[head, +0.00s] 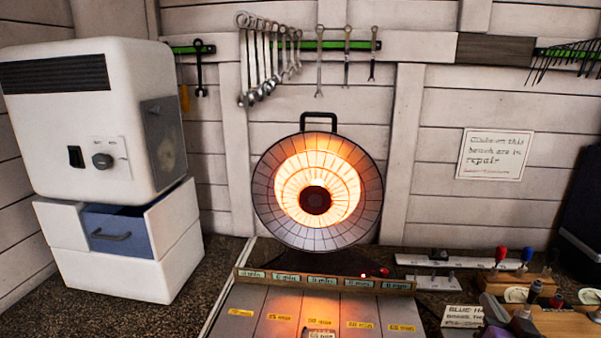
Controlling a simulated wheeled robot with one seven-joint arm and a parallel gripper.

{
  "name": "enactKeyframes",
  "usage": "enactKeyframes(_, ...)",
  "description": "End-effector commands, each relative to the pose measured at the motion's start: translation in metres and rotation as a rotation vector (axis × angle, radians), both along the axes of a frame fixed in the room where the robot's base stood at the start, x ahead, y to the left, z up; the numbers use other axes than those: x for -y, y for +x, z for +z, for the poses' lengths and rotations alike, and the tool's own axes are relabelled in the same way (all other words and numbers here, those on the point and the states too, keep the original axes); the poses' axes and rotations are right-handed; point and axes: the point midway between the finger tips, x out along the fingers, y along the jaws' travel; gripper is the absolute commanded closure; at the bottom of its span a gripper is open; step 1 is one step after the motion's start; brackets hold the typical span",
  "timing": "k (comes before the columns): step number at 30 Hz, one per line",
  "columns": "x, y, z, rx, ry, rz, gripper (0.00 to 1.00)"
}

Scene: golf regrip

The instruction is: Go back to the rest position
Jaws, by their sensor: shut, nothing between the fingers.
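My gripper and arm do not show in the head view. The bench (222,262) lies ahead with a round heater (260,197) standing at its back, its coil glowing orange. In front of the heater is a board divided into lanes (285,303) with yellow labels, and a strip with several time labels (322,281) runs along its back edge. A small white tag shows at the bottom edge of the view.
A white cabinet (60,120) stands at left on a drawer unit (120,268) whose blue drawer (122,222) is partly open. Coloured-knob tools and small parts (505,262) crowd the right.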

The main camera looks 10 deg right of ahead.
Motion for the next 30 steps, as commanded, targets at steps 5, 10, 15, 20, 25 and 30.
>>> enactKeyframes(5, -0.044, -0.047, -0.026, 0.037, -0.154, 0.069, 1.00)
enactKeyframes(10, -0.088, -0.095, -0.044, 0.068, -0.255, 0.142, 1.00)
enactKeyframes(15, -0.131, -0.147, -0.060, 0.087, -0.314, 0.218, 1.00)
enactKeyframes(20, -0.169, -0.199, -0.073, 0.089, -0.335, 0.285, 1.00)
enactKeyframes(25, -0.202, -0.253, -0.084, 0.065, -0.322, 0.347, 1.00)
enactKeyframes(30, -0.227, -0.306, -0.101, -0.011, -0.275, 0.397, 1.00)
